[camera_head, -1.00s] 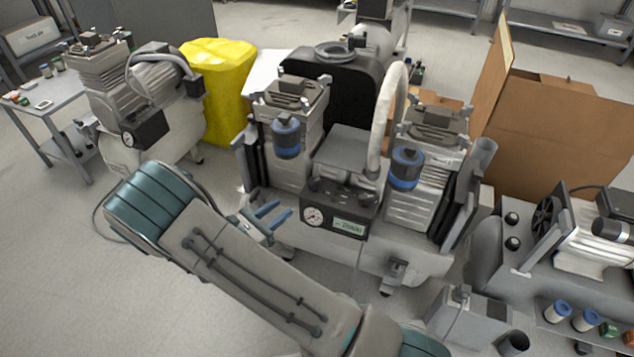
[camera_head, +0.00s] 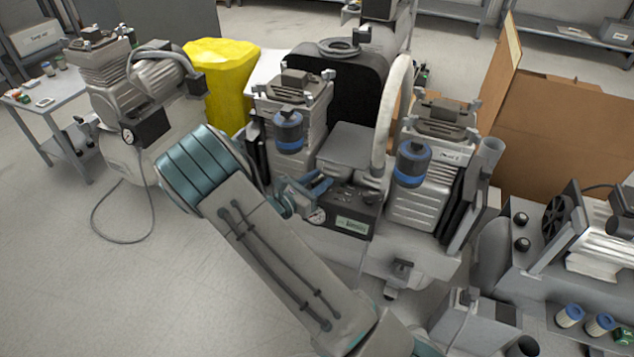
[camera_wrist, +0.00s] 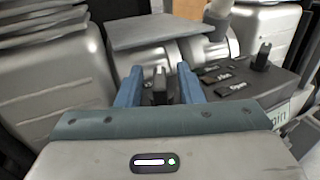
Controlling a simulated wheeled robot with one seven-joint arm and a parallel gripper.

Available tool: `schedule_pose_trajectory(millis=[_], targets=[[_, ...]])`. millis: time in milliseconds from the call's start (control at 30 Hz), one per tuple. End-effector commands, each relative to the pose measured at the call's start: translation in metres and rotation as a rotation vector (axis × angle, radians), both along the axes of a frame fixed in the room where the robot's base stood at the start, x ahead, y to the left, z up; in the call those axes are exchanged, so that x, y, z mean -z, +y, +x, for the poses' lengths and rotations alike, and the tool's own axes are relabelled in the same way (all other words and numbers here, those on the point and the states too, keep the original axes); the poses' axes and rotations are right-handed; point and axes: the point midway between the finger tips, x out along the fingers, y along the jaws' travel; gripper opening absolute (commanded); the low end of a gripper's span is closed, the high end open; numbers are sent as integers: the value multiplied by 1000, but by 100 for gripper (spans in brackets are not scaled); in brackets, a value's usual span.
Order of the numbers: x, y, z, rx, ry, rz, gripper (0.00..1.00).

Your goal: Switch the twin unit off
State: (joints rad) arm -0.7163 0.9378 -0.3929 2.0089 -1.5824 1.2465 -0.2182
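The twin unit (camera_head: 411,250) is the compressor in the middle of the head view, with two ribbed motor heads and blue-banded canisters. My gripper (camera_head: 308,186) is at the left part of this box, partly hidden by my arm. In the wrist view my gripper (camera_wrist: 160,84) has its two blue fingers apart. A small black lever (camera_wrist: 159,88) shows between them, with a gap on each side. A second black knob (camera_wrist: 262,57) stands to the right, beside small labels on the box top.
A large cardboard box (camera_head: 560,130) is at the right. Another unit (camera_head: 575,240) is at the lower right. The floor at the left is clear except for a cable.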

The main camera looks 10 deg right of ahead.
Motion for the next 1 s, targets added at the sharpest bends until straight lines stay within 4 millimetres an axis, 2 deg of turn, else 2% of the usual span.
schedule_pose_trajectory(millis=[167,300,567,1000], targets=[[0,0,0,0,0,0,34],[0,0,0,0,0,0,0],[-2,0,0,-23,0,-4,0],[-3,0,0,-308,1,-5,0]])
